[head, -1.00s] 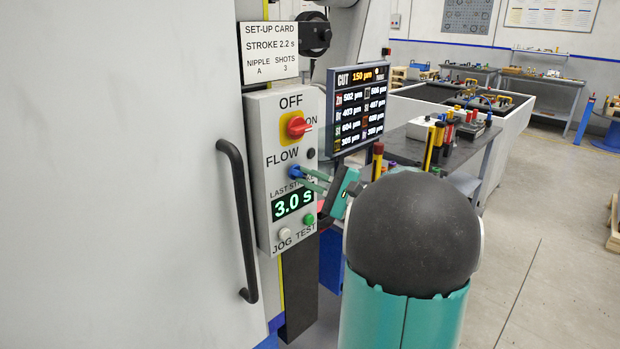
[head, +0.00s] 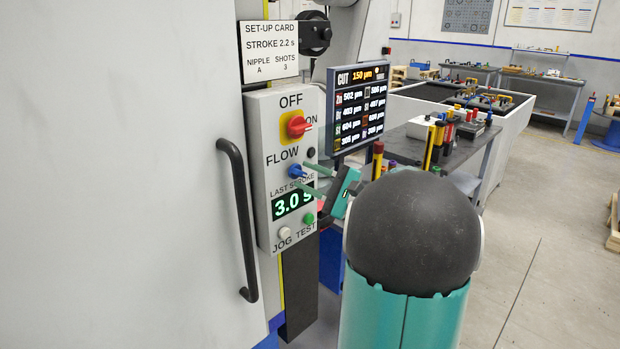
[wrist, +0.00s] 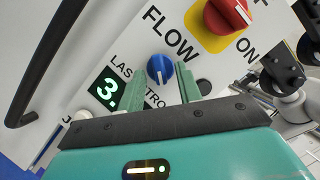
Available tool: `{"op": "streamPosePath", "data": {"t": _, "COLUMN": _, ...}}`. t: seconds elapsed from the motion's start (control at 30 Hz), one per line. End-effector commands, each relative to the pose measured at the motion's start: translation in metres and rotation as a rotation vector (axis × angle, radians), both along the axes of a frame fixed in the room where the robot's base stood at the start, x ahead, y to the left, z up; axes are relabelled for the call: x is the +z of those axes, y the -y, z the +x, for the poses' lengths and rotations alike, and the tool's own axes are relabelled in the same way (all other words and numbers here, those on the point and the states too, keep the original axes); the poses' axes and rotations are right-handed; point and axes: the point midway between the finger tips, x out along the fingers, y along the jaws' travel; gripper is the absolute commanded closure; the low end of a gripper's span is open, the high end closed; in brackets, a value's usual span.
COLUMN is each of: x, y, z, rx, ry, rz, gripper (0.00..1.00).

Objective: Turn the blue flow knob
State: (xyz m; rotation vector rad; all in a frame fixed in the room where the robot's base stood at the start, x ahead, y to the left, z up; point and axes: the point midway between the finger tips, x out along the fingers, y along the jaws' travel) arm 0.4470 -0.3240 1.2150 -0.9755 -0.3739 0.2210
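The blue flow knob (head: 296,172) is on the grey control panel (head: 262,150), under the word FLOW. In the wrist view the knob (wrist: 160,69) shows a white pointer line, slightly off the picture's vertical. My gripper (head: 303,175) is open, one green finger on each side of the knob. In the wrist view the gripper (wrist: 160,80) shows a gap between each finger and the knob, so it holds nothing. The panel display (head: 292,204) reads 3.0 s, and its right end is partly covered by a finger. A set-up card (head: 269,52) reads stroke 2.2 s, nipple A, shots 3.
White (head: 285,233) and green (head: 309,219) buttons are below. A black handle (head: 238,220) stands left; a monitor (head: 358,108) is right.

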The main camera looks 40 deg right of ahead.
Motion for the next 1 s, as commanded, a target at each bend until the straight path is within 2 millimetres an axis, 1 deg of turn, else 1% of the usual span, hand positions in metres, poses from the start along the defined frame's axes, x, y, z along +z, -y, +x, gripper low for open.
{"op": "streamPosePath", "data": {"t": 0.17, "x": -0.004, "y": 0.008, "z": -0.020, "rx": -0.004, "ry": -0.001, "rz": 0.000, "gripper": 0.65}}
{"op": "streamPosePath", "data": {"t": 0.5, "x": -0.020, "y": 0.034, "z": -0.088, "rx": -0.005, "ry": -0.001, "rz": 0.000, "gripper": 0.65}}
{"op": "streamPosePath", "data": {"t": 0.6, "x": -0.024, "y": 0.040, "z": -0.104, "rx": -0.004, "ry": 0.000, "rz": 0.001, "gripper": 0.65}}
{"op": "streamPosePath", "data": {"t": 0.7, "x": -0.027, "y": 0.045, "z": -0.116, "rx": -0.003, "ry": -0.001, "rz": 0.000, "gripper": 0.65}}
{"op": "streamPosePath", "data": {"t": 0.8, "x": -0.028, "y": 0.047, "z": -0.123, "rx": -0.002, "ry": -0.001, "rz": 0.001, "gripper": 0.65}}
{"op": "streamPosePath", "data": {"t": 1.0, "x": -0.029, "y": 0.047, "z": -0.125, "rx": -0.001, "ry": -0.001, "rz": 0.000, "gripper": 0.65}}
